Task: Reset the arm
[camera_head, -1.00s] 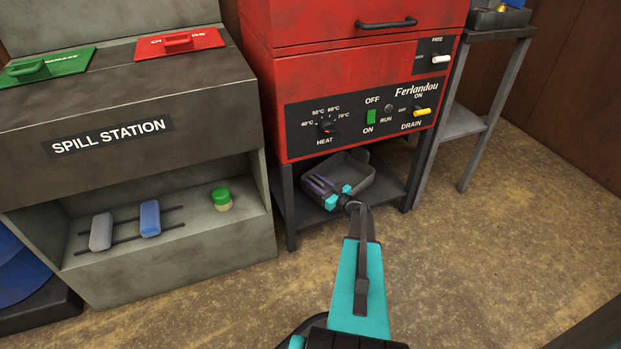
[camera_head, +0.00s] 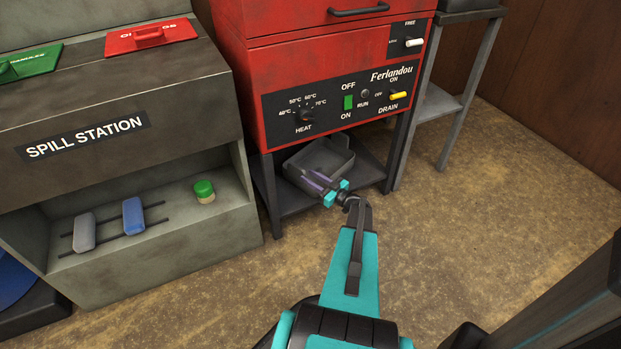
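My gripper (camera_head: 314,184), with teal and dark purple parts, is at the end of my teal arm in the middle of the view. It is in front of the lower shelf of the red Ferlandou machine (camera_head: 330,60), over or beside the near edge of a dark grey tray (camera_head: 325,158). The fingers are small and partly dark against the tray, so I cannot tell whether they are open or shut. I see no object clearly held.
The grey spill station (camera_head: 85,100) stands at left, with a grey block (camera_head: 84,233), a blue block (camera_head: 133,216) and a green-lidded jar (camera_head: 204,191) on its shelf. A metal stand (camera_head: 455,100) is at right. The brown floor (camera_head: 490,210) at right is open.

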